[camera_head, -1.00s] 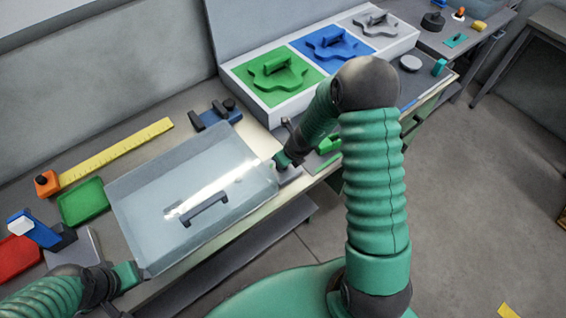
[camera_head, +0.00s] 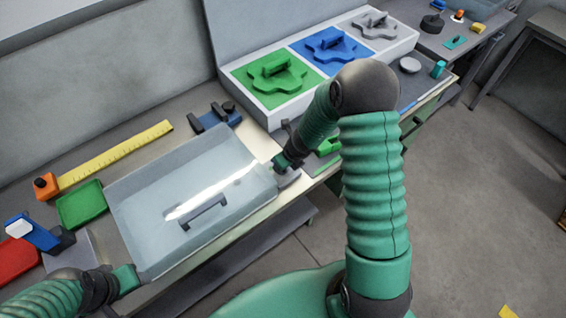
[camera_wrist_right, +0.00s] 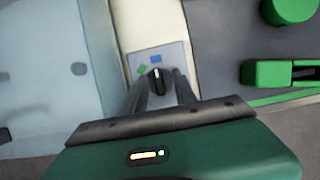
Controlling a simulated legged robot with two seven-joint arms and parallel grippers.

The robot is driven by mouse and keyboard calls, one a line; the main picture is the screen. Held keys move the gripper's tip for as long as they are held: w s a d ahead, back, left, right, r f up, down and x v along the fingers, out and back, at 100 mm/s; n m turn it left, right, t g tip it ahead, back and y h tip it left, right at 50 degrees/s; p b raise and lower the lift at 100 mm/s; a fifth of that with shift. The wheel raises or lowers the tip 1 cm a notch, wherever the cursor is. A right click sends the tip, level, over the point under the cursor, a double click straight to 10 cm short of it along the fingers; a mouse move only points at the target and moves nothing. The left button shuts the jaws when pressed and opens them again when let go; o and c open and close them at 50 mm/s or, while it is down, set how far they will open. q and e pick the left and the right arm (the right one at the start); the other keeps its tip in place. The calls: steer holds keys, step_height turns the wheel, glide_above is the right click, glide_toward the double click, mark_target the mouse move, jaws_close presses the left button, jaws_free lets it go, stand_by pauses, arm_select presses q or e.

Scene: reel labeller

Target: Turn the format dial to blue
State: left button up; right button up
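The format dial (camera_wrist_right: 157,83) is a small black knob with a white pointer line, on a light plate (camera_wrist_right: 172,58) in the right wrist view. A green mark (camera_wrist_right: 141,69) and a blue mark (camera_wrist_right: 155,59) show on the plate. The pointer line points up, roughly toward the blue mark. My right gripper (camera_wrist_right: 161,80) has one finger on each side of the dial, with gaps visible, so it looks open around it. In the head view my right gripper (camera_head: 283,164) hides the dial. My left gripper (camera_head: 128,279) is at the clear cover's near-left corner; its fingers are unclear.
The clear cover (camera_head: 150,215) with a dark handle (camera_head: 204,211) lies left of my right gripper. A white tray (camera_head: 268,124) with green, blue and grey pieces stands behind. A yellow ruler (camera_head: 115,155), green tray (camera_head: 82,204) and red tray (camera_head: 17,262) lie left.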

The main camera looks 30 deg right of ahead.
steer(key=p+v, duration=0.8)
steer(key=v, duration=0.8)
steer(key=shift+s+r+p, duration=0.2)
steer(key=shift+r+p, duration=0.15)
